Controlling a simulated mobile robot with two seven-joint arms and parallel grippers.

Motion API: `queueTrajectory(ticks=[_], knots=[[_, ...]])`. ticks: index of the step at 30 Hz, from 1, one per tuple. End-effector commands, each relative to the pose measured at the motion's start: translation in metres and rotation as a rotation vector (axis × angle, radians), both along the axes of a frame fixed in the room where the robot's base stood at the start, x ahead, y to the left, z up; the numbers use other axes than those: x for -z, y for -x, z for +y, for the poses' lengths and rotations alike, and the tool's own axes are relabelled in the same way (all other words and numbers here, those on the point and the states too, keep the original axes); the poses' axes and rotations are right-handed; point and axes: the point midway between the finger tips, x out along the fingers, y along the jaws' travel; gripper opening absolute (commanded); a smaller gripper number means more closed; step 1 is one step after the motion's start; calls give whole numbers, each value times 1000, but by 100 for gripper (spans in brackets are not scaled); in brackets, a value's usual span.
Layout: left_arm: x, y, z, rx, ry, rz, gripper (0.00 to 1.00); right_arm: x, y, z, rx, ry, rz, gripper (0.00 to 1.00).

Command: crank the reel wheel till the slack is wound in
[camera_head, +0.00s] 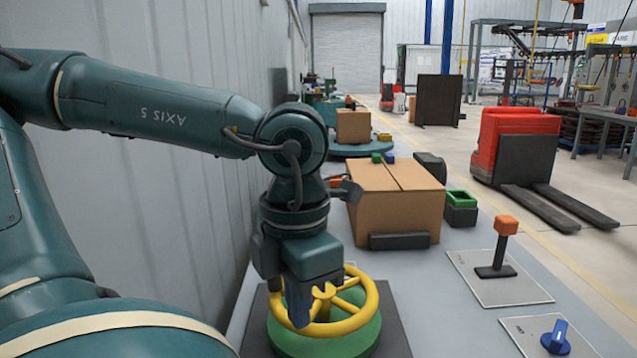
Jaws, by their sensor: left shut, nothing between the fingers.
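The yellow reel wheel (367,308) lies flat on a round green base (366,340) at the bottom middle of the head view. My left arm comes in from the left, and my left gripper (299,318) points down over the wheel's left part. Its fingers are shut with nothing between them. The fingers hide part of the rim, and I cannot tell whether they touch the wheel or reach down between its spokes. No cable or slack shows. My right gripper is not in view.
A cardboard box (395,215) stands behind the wheel, with a green-rimmed bin (461,199) beside it. To the right are an orange-topped lever (506,226) on a plate and a blue knob (555,336). A wall (215,200) runs close along the left. A red pallet truck (512,145) stands on the floor beyond.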

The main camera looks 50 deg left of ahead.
Motion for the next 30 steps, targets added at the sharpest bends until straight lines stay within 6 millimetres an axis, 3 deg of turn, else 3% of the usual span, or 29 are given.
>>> queueTrajectory(ticks=[16, 30], knots=[[-1, -14, -10, 6, 6, 3, 0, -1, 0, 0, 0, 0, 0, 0], [6, -70, -32, 4, 2, 3, 0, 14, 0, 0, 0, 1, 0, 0]])
